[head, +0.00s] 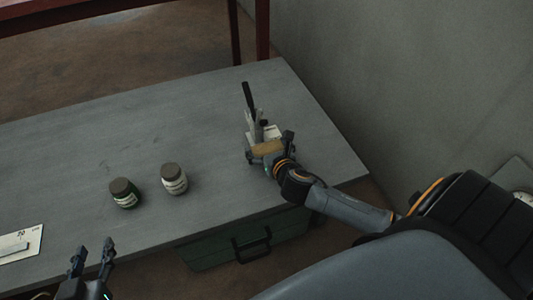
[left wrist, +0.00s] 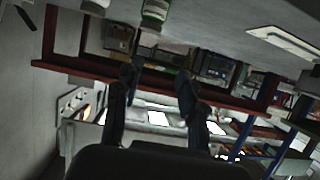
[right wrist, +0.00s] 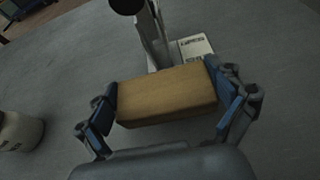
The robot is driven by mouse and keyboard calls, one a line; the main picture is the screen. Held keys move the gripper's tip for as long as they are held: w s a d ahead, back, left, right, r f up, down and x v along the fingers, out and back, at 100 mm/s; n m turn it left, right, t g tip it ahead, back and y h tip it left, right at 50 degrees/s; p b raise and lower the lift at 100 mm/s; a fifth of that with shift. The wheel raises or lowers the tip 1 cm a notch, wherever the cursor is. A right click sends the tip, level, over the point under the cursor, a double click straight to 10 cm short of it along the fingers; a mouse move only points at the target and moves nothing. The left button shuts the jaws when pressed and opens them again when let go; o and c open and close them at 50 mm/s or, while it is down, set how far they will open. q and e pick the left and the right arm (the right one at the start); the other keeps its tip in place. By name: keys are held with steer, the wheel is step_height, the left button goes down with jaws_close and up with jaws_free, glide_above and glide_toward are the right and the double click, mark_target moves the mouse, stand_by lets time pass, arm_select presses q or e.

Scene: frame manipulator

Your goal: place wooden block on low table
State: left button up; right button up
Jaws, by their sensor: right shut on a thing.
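A tan wooden block (right wrist: 168,95) is held crosswise between the two blue-padded fingers of my right gripper (right wrist: 165,105) in the right wrist view. In the head view the block (head: 266,148) is at the right part of the low grey table (head: 90,125), just in front of an upright metal clamp. I cannot tell whether the block touches the table top. My right gripper (head: 268,156) is shut on it. My left gripper (head: 91,258) is open and empty, at the near left, in front of the table's edge.
The metal clamp (head: 252,115) with a black handle stands close behind the block, with a white label card (right wrist: 195,47) beside it. A paper (head: 20,244) lies at the left. A green toolbox (head: 235,245) is below the table.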

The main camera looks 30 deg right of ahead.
mark_target(266, 153)
step_height(266, 153, down, 3)
steer(key=shift+w+f+b, duration=0.1)
steer(key=shift+f+b, duration=0.05)
steer(key=shift+b, duration=0.95)
arm_select(q)
step_height(266, 153, up, 10)
steer(key=w+d+t+h, duration=0.2)
steer(key=t, duration=0.3)
steer(key=shift+f+t, duration=0.15)
steer(key=shift+t, duration=0.25)
arm_select(e)
steer(key=shift+f, duration=0.1)
steer(key=o, duration=0.8)
